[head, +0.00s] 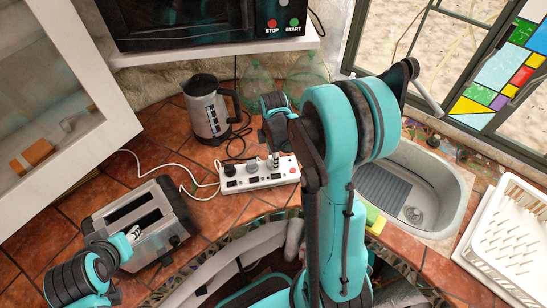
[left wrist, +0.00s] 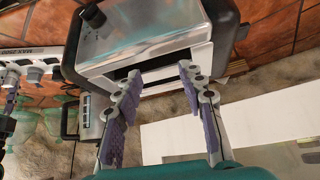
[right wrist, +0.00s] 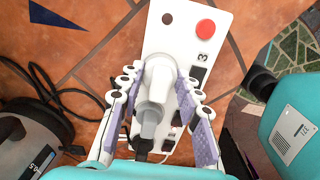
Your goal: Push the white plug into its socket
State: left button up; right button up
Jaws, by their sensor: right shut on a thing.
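The white plug (right wrist: 157,80) is between the purple pads of my right gripper (right wrist: 160,75), which is shut on it. It is over the white power strip (right wrist: 185,40) near its third socket; I cannot tell how deep it sits. In the head view my right gripper (head: 274,152) is above the right part of the strip (head: 286,173), and the arm hides part of this area. My left gripper (left wrist: 160,72) is open and empty in front of the toaster (left wrist: 140,35). In the head view the left gripper (head: 130,235) is beside the toaster.
A grey plug (right wrist: 149,124) and a black plug (head: 230,170) sit in the strip beside the white one. A red button (right wrist: 205,27) is at the strip's end. A kettle (head: 205,108) stands behind, a sink (head: 425,180) lies to the right. White and black cords cross the tiles.

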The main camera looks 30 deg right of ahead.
pick_arm(q)
jog(key=shift+f+b, duration=0.35)
jog(key=shift+f, duration=0.05)
pick_arm(e)
jog(key=shift+f, duration=0.4)
jog(key=o, duration=1.2)
jog(key=shift+c, duration=0.2)
notch_tip(320, 180, up, 12)
